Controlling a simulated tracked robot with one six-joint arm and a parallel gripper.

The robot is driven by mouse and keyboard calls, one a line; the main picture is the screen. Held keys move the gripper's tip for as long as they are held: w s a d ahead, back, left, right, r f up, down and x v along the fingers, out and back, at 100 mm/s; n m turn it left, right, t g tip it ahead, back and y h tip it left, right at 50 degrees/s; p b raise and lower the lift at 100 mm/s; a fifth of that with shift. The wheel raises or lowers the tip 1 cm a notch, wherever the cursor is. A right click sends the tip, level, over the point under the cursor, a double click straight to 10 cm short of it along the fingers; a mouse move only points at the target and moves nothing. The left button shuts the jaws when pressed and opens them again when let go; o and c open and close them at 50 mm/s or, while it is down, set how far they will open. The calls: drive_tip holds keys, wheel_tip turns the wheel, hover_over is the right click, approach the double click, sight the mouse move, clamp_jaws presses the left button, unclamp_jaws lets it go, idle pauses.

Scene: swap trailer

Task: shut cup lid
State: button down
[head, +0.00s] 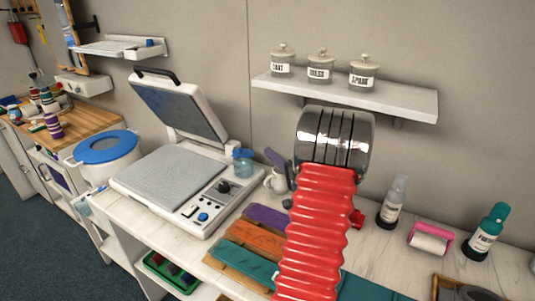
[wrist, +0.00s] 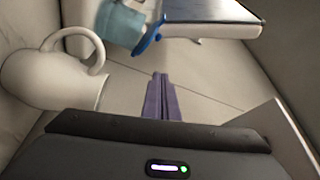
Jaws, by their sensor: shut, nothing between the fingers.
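A small translucent blue cup (head: 242,168) stands just right of the white press on the counter. In the wrist view the cup (wrist: 121,22) is at the top, partly cut off by the frame edge, with a darker blue lid or rim part (wrist: 150,34) at its side. I cannot tell clearly how far the lid is open. My gripper (head: 273,156) has purple fingers and is to the right of the cup, above a white mug. In the wrist view my gripper (wrist: 160,78) is shut and empty, pointing toward the cup and apart from it.
The white mug (wrist: 55,78) is close on the left in the wrist view. The open press (head: 170,178) stands left of the cup. A wall shelf (head: 345,96) with labelled jars is above. Purple, orange and teal strips (head: 255,237) lie in front. Bottles stand right.

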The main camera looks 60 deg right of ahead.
drive_tip(key=shift+s+d, duration=0.1)
wheel_tip(320, 180, up, 6)
drive_tip(key=d+n+g+y, duration=0.1)
drive_tip(key=n+y, duration=0.6)
drive_tip(key=n, duration=1)
drive_tip(key=shift+s+r+g+y, duration=0.15)
drive_tip(key=shift+s+g+y, duration=0.2)
drive_tip(key=shift+g, duration=0.25)
drive_tip(key=shift+w+d, duration=0.1)
drive_tip(key=shift+w, duration=0.05)
